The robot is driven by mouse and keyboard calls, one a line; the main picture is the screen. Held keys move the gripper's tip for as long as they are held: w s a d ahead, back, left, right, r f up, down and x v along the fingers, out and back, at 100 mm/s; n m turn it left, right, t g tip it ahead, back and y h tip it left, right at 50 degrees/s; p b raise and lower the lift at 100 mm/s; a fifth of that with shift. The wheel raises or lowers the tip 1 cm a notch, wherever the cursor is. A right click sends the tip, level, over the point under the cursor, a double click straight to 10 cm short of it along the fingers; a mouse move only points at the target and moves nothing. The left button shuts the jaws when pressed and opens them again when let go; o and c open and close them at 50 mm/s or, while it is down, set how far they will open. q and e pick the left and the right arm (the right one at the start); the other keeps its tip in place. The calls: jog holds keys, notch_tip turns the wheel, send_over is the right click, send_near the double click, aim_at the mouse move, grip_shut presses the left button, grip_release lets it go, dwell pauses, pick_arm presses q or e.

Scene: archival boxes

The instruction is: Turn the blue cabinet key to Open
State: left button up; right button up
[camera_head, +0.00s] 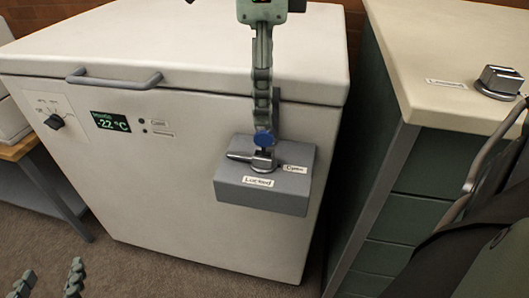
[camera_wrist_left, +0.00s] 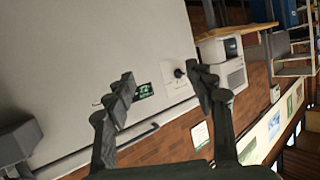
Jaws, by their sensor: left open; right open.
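The blue cabinet key (camera_head: 264,138) stands upright at the metal lock fitting (camera_head: 262,162) on top of a grey box (camera_head: 262,197) at the freezer's front. The fitting's lever points left. A "Locked" label (camera_head: 258,181) is on the front of the box top and an "Open" label (camera_head: 295,168) is to the right. My right gripper (camera_head: 263,128) reaches down from the top with its fingers lined up at the key; it is open, and contact is unclear. My left gripper (camera_head: 50,279) is open and empty at the lower left, also seen in the left wrist view (camera_wrist_left: 168,84).
The white freezer (camera_head: 180,185) has a bar handle (camera_head: 114,78), a display (camera_head: 110,121) and a black knob (camera_head: 54,121). A green cabinet with a pale top (camera_head: 430,45) stands close on the right, bearing a metal fitting (camera_head: 500,82). Brown floor (camera_head: 130,270) is clear in front.

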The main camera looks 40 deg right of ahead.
jog(key=shift+r+p, duration=0.3)
jog(key=shift+r, duration=0.35)
jog(key=shift+r+p, duration=0.25)
jog(key=shift+p, duration=0.05)
jog(key=shift+r, duration=0.2)
jog(key=shift+r+p, duration=0.25)
jog(key=shift+p, duration=0.05)
pick_arm(q)
jog(key=s+a+f+g+y, duration=0.2)
jog(key=s+a+f+g, duration=0.2)
jog(key=s+a+f, duration=0.1)
notch_tip(320, 180, down, 2)
jog(key=shift+a+f+n+g+y, duration=0.1)
jog(key=shift+a+n+g+y, duration=0.25)
jog(key=shift+a, duration=0.55)
